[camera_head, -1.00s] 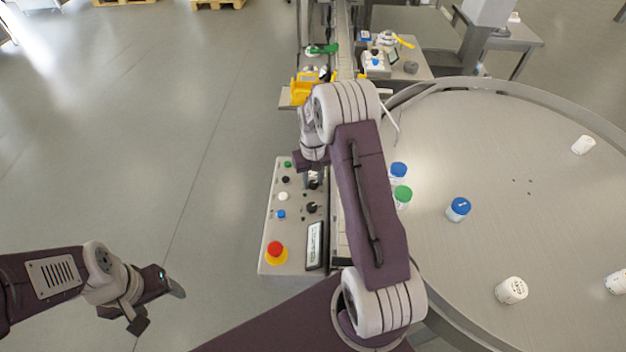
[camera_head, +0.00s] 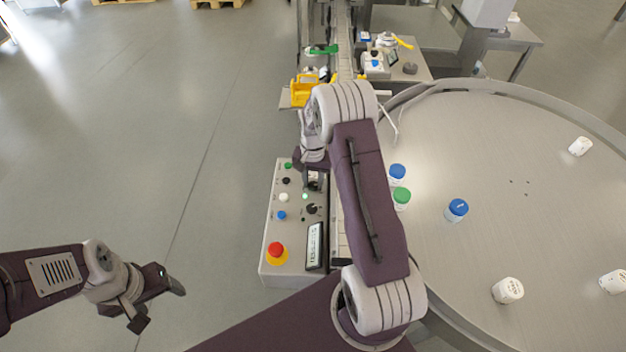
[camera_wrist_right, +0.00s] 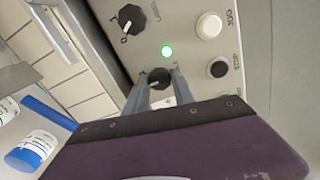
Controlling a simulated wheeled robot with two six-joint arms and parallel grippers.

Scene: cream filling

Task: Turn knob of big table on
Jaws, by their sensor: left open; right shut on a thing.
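The control panel (camera_head: 270,232) stands at the left edge of the big round table (camera_head: 480,270). My right gripper (camera_wrist_right: 159,80) is shut on the lower black knob (camera_wrist_right: 157,74) in the right wrist view, one finger on each side. In the head view my right arm partly hides this grip. A second black knob (camera_wrist_right: 131,19) is free, and it also shows in the head view (camera_head: 312,208). A small green lamp (camera_wrist_right: 167,51) between the knobs is lit; it also glows in the head view (camera_head: 305,196). My left gripper (camera_head: 160,307) is open and empty over the floor.
The panel also has a red stop button (camera_head: 277,251), a display (camera_head: 315,246) and several small buttons. Blue-capped (camera_head: 456,210), green-capped (camera_head: 401,198) and white (camera_head: 508,290) jars stand on the table. A conveyor (camera_head: 343,40) runs behind. The floor at left is clear.

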